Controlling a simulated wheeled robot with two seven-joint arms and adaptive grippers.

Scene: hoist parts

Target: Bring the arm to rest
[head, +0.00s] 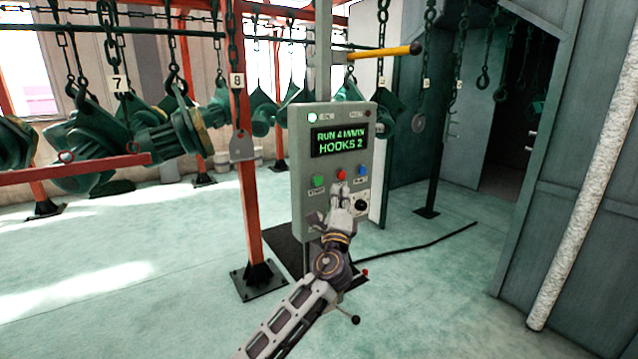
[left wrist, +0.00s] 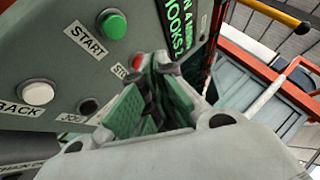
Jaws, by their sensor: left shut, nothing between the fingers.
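My left gripper (head: 341,190) is in front of the grey control box (head: 298,150), just below its red button (head: 341,174). In the left wrist view my left gripper (left wrist: 150,62) is shut and empty, with its fingertips close to the panel by the STOP label. Whether the tips touch the panel or a button, I cannot tell. The green START button (left wrist: 112,24) and a white button (left wrist: 38,93) show clear of the fingers. My right gripper is not in view.
A red-orange post (head: 248,200) stands left of the box. Green hoist parts (head: 90,140) hang on chains at the left. A yellow bar (head: 380,51) sticks out above the box. A black cable (head: 420,243) lies on the floor. The front floor is open at the left.

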